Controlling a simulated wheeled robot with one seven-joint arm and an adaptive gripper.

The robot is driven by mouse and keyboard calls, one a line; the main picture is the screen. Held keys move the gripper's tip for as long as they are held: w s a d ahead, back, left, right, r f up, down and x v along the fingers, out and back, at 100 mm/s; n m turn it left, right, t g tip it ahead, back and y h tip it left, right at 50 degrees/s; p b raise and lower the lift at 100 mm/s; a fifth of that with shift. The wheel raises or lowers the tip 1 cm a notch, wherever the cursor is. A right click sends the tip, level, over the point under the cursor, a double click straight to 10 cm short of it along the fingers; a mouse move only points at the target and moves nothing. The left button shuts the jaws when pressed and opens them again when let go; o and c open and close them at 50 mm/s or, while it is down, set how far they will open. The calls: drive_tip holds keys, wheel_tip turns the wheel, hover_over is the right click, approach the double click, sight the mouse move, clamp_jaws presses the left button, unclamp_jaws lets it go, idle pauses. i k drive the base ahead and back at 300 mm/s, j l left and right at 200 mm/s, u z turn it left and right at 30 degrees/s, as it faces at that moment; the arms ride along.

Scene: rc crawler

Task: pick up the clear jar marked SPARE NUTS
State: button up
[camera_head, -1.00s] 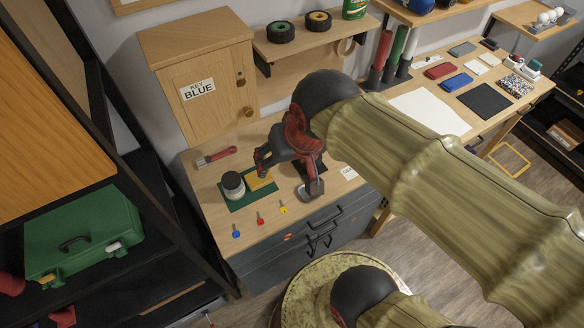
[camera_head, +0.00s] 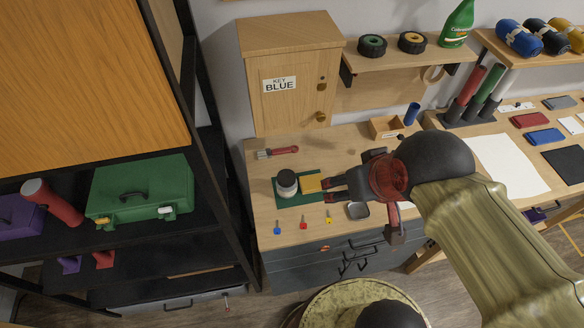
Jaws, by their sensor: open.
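A small jar (camera_head: 287,183) with a pale body and dark parts stands upright on a green mat (camera_head: 290,202) on the workbench. Its marking is too small to read. A yellow block (camera_head: 311,184) lies on the mat just right of the jar. My gripper (camera_head: 324,189) is right of the yellow block, with its fingers pointing left toward the jar. It is open, and nothing shows between its fingers. Whether it touches the block cannot be told.
A wooden cabinet marked KEY BLUE (camera_head: 291,80) stands behind the mat. A red-handled brush (camera_head: 278,152) lies behind the jar. Blue, red and yellow keys (camera_head: 303,224) lie in front. A small metal tray (camera_head: 358,210) is right of them. A green case (camera_head: 140,192) sits on the left shelf.

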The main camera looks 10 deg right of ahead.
sight(285, 192)
drive_tip(key=i+l+u, duration=0.1)
drive_tip(key=l+u, duration=0.15)
drive_tip(key=u, duration=0.15)
drive_tip(key=l+u, duration=0.35)
